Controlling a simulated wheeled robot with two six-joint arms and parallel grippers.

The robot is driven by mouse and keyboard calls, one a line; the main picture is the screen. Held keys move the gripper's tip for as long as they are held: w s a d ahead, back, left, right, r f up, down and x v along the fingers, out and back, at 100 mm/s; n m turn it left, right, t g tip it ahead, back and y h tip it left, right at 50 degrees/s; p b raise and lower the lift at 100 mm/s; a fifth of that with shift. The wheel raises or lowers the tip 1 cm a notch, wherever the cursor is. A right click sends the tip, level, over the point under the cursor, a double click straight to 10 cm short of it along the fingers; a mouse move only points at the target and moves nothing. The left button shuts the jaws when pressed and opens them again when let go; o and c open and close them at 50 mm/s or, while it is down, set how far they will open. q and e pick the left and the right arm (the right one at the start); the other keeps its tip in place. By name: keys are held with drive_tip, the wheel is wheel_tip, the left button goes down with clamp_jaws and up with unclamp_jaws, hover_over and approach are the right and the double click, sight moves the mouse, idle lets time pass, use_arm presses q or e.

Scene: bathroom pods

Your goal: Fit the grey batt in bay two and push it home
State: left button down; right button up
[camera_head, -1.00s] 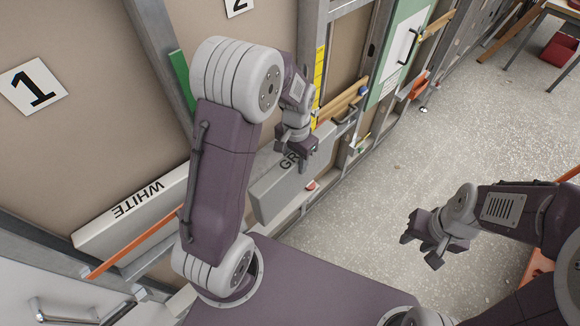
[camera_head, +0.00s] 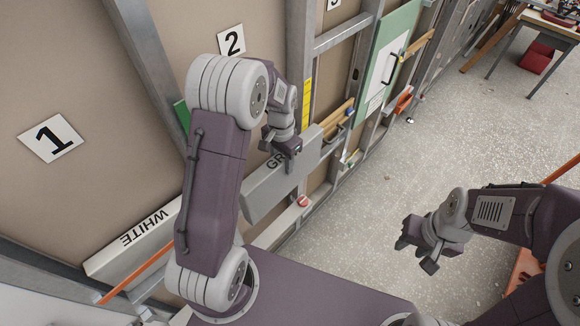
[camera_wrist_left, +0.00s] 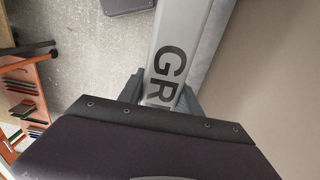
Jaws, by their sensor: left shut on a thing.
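The grey batt (camera_head: 262,197) is a long pale block with letters starting "GR" on its face. My left gripper (camera_head: 287,150) is shut on it near the lettering and holds it in front of the wall frame. In the left wrist view the batt (camera_wrist_left: 178,38) runs up between my left gripper's fingers (camera_wrist_left: 160,92), which hide part of the letters. Bay two is marked by the "2" sign (camera_head: 231,40); my left arm and the batt hide much of this bay. My right gripper (camera_head: 418,257) is open and empty above the floor.
A batt marked WHITE (camera_head: 128,243) lies low beneath the "1" sign (camera_head: 50,137). A metal stud (camera_head: 303,95) with a yellow strip stands right of bay two. A green panel (camera_head: 388,58) is farther along the wall. The speckled floor (camera_head: 400,160) is largely clear.

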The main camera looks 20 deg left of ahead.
use_arm(q)
drive_tip(key=w+a+f+b, duration=0.1)
drive_tip(key=w+a+f, duration=0.1)
drive_tip(key=a, duration=0.6)
drive_tip(key=shift+w+f, duration=0.35)
drive_tip(key=shift+w, duration=0.35)
drive_tip(key=shift+a, duration=0.1)
drive_tip(key=c, duration=0.7)
unclamp_jaws()
drive_tip(key=shift+c, duration=0.2)
